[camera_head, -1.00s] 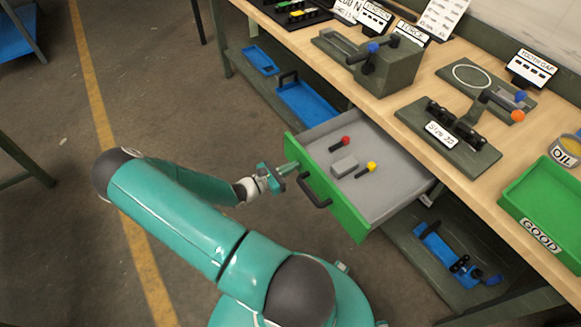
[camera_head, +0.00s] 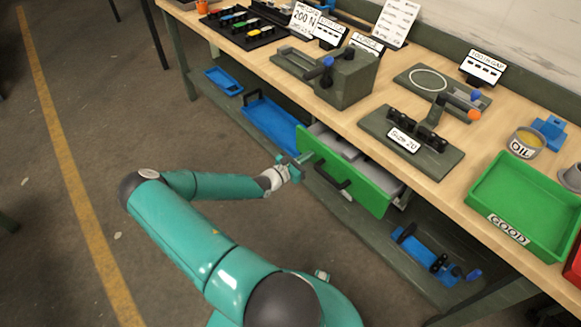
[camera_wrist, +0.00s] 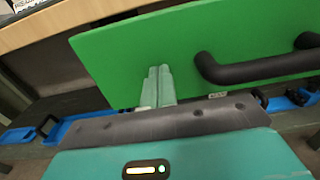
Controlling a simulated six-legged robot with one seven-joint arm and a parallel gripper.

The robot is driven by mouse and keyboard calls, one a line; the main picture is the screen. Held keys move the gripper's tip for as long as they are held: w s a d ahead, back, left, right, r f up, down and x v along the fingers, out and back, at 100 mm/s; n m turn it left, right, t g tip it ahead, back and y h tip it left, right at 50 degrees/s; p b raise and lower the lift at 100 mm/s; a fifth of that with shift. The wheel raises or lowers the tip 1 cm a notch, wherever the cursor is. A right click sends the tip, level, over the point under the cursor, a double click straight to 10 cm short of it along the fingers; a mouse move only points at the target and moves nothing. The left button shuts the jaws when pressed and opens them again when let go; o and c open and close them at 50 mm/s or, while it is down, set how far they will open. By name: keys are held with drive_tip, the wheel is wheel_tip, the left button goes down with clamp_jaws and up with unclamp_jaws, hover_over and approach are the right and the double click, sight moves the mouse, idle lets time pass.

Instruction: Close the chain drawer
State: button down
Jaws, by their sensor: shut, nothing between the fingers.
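The chain drawer has a green front panel (camera_head: 340,170) with a black handle (camera_head: 331,177), below the wooden bench top. A strip of its grey inside shows behind the panel, so it stands partly open. My gripper (camera_head: 307,157) is shut and empty, at the left part of the panel, left of the handle. In the wrist view the two fingers (camera_wrist: 159,84) are together, pointing at the green panel (camera_wrist: 190,45), with the handle (camera_wrist: 255,68) to their right. Whether the fingertips touch the panel I cannot tell for sure.
The bench top (camera_head: 375,170) holds a fixture labelled Size 20 (camera_head: 410,140), a press block (camera_head: 348,78), an oil cup (camera_head: 526,143) and a green GOOD tray (camera_head: 525,195). Blue trays (camera_head: 270,122) and a blue tool (camera_head: 425,255) lie on the lower shelf.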

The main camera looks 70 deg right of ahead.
drive_tip(key=x, duration=0.8)
drive_tip(key=shift+s+d, duration=0.15)
drive_tip(key=shift+d, duration=0.05)
drive_tip(key=shift+s+d+r, duration=0.1)
drive_tip(key=shift+d, duration=0.1)
drive_tip(key=shift+d, duration=0.1)
drive_tip(key=shift+w+a, duration=0.3)
drive_tip(key=v, duration=1.4)
drive_tip(key=shift+s+a, duration=0.1)
